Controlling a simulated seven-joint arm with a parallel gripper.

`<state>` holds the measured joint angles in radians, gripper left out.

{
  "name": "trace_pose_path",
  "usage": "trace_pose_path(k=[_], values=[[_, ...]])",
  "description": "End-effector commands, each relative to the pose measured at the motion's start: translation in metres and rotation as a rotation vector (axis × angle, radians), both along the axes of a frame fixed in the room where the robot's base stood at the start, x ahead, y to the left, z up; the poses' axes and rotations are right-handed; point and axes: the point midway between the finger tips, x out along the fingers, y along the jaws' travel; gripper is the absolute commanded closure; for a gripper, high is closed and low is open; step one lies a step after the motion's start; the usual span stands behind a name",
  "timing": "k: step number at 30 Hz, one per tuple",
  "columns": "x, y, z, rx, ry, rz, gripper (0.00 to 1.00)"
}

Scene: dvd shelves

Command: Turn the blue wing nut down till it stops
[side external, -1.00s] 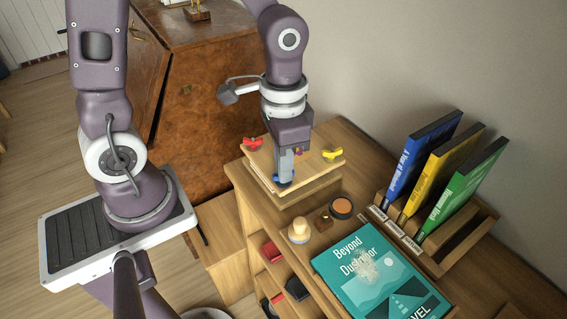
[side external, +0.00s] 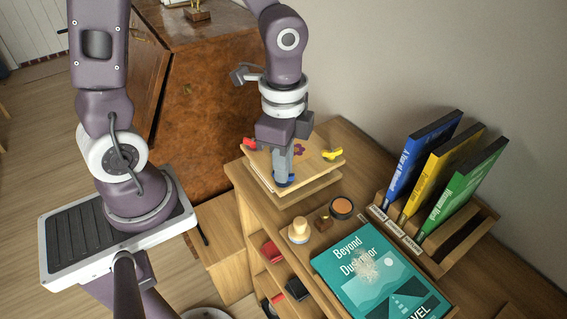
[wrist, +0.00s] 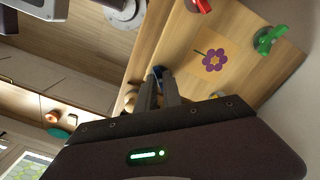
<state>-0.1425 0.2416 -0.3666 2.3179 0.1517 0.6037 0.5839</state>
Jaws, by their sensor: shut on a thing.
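A wooden flower press (side external: 316,164) with a purple flower (wrist: 211,60) on its top board stands on the shelf unit. My gripper (side external: 284,180) points down at the press's front corner, shut on the blue wing nut (side external: 291,178). The fingers hide most of this nut; a bit of blue also shows between the fingertips in the wrist view (wrist: 158,70). A red wing nut (side external: 250,143) is at the left corner and a yellow wing nut (side external: 332,154) at the right. A green wing nut (wrist: 268,39) shows in the wrist view. The gap under the blue nut is hidden.
In front of the press are a pale knobbed object (side external: 299,230), a small brown block (side external: 323,222) and a round tin (side external: 341,207). A teal case (side external: 375,275) lies nearby. A rack (side external: 455,245) holds blue, yellow and green cases at right, near the wall.

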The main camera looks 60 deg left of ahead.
Motion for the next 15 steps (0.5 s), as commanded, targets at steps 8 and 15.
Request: trace_pose_path(k=[8, 15], values=[[0.0000, -0.0002, 0.0001, 0.001, -0.001, -0.038, 1.00], [0.0002, -0.0003, 0.0000, 0.000, -0.001, -0.040, 1.00]])
